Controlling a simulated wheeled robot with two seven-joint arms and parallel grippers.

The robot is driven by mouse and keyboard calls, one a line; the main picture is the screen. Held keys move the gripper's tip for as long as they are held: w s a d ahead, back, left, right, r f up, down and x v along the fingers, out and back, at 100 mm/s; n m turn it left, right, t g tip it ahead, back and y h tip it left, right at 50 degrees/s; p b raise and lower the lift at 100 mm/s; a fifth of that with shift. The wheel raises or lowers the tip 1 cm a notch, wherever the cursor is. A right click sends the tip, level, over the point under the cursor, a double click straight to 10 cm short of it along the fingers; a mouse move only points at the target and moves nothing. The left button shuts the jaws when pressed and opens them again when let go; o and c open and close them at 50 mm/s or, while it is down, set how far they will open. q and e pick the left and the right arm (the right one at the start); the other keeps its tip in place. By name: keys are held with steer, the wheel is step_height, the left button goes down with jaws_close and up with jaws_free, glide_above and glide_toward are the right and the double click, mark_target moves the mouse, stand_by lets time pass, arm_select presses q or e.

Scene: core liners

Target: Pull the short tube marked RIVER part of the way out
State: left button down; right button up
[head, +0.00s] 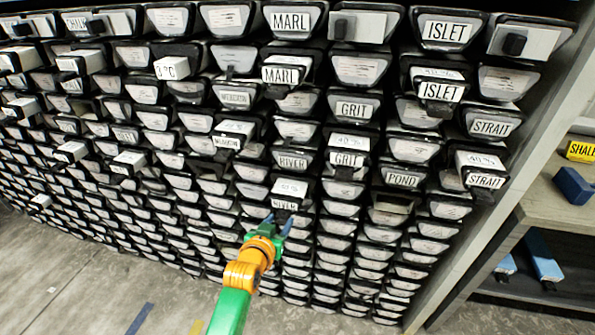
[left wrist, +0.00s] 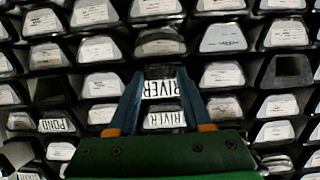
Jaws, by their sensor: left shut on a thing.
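The short tube marked RIVER (head: 288,190) sticks out of the rack in the head view, its white top showing and its RIVER label (head: 285,205) on the front. Another slot with a RIVER label (head: 291,162) is just above it. My left gripper (head: 277,223) is at the front of the short tube, just below its label. In the left wrist view my left gripper (left wrist: 160,78) has its blue fingers on both sides of a RIVER label (left wrist: 160,88), shut on the short tube. A second RIVER label (left wrist: 163,119) shows nearer the palm. The exact contact is hidden.
The rack of trays fills the view, with several other short tubes sticking out, such as GRIT (head: 347,158), STRAIT (head: 483,179), ISLET (head: 441,91) and MARL (head: 281,74). A side shelf (head: 560,205) stands at the right.

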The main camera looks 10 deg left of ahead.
arm_select(q)
steer(key=s+p, duration=0.8)
steer(key=s, duration=0.7)
steer(key=shift+a, duration=0.25)
steer(key=shift+c, duration=1.2)
jaws_free()
steer(key=shift+w, duration=0.1)
steer(key=v, duration=0.7)
steer(key=s+d+f+m+g, duration=0.1)
steer(key=s+f+g, duration=0.35)
steer(key=f, duration=0.65)
steer(key=s+d+f+g, duration=0.1)
steer(key=s+f+g, duration=0.2)
steer(key=s+f, duration=0.5)
steer(key=s+a+f+m+g, duration=0.1)
steer(key=s+a+f+g, duration=0.3)
steer(key=s+f, duration=0.6)
steer(key=shift+s+a+g, duration=0.3)
steer(key=shift+s+g, duration=0.2)
steer(key=shift+g, duration=0.05)
